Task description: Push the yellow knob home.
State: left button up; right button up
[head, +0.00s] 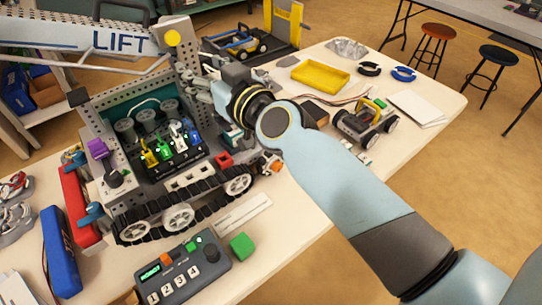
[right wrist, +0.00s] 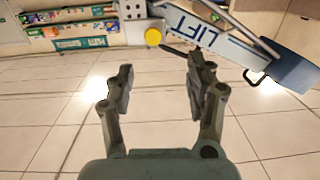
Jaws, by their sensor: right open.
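The round yellow knob (head: 172,38) sits near the top of a grey perforated post, at the right end of the lift arm (head: 85,38) marked LIFT. In the right wrist view the knob (right wrist: 153,37) shows beyond the fingertips, a little above the gap between them. My right gripper (head: 194,82) is beside the post, below and to the right of the knob in the head view. Its two fingers (right wrist: 162,75) are apart with nothing between them. How far the knob sticks out is hard to tell. My left gripper is not in view.
The tracked robot (head: 180,205) with coloured levers fills the table's left. A control box (head: 182,270) and green cube (head: 242,246) lie in front. A yellow tray (head: 320,75) and small wheeled car (head: 365,125) stand to the right. The table's front right is fairly clear.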

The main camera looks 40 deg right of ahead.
jog(key=s+d+f+n+g, duration=0.1)
jog(key=s+f+g, duration=0.4)
jog(key=s, duration=0.3)
jog(key=s+d+f+n+g+b, duration=0.1)
jog(key=s+f+g, duration=0.4)
jog(key=s+f, duration=0.2)
jog(key=shift+s+f+y, duration=0.25)
jog(key=shift+s+y, duration=0.15)
jog(key=shift+s, duration=0.6)
